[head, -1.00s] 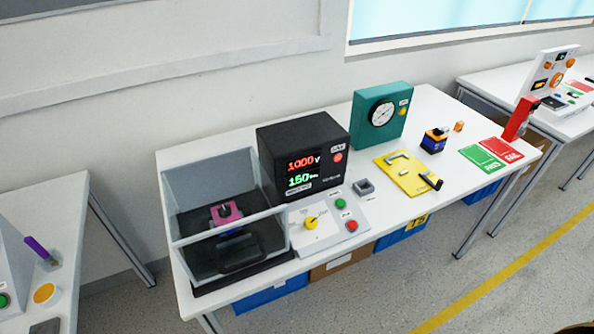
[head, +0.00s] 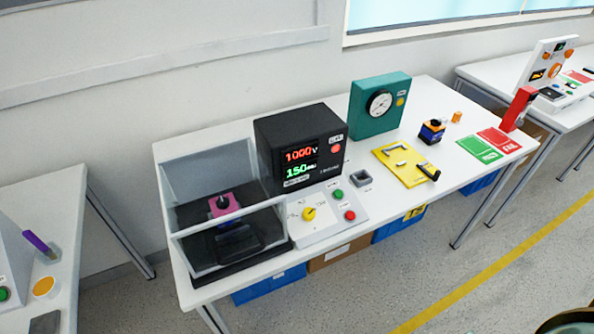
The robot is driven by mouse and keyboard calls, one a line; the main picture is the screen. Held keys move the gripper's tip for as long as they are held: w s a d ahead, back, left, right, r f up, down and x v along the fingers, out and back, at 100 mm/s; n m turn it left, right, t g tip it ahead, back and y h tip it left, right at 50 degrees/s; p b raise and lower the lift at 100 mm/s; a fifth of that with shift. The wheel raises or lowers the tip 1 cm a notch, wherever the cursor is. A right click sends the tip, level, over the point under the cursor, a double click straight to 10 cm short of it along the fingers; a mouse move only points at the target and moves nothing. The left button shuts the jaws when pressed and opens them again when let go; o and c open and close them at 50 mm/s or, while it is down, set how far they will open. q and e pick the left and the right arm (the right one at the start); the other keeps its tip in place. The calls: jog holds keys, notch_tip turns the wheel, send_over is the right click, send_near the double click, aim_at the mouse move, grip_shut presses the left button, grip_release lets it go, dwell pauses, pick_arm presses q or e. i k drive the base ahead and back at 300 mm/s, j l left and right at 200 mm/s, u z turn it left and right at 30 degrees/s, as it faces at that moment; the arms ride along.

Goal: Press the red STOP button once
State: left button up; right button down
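The red STOP button (head: 350,215) sits on the sloped white control panel (head: 322,224) at the front of the middle table. A green button (head: 338,195) is just behind it and a yellow rotary knob (head: 309,214) is to its left. The panel's small labels are too small to read. A second red button (head: 336,148) is on the face of the black meter box, which shows 1000 V in red and 150 in green. Neither of my grippers shows in the head view, so nothing is touching the STOP button.
A clear-walled box (head: 225,250) with a pink-topped part stands left of the panel. The black meter box (head: 300,148) and a teal gauge box (head: 379,105) stand behind. A yellow fixture plate (head: 405,165) lies to the right. Floor in front is open.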

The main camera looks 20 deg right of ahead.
aim_at(350, 215)
jog(key=z, duration=1.15)
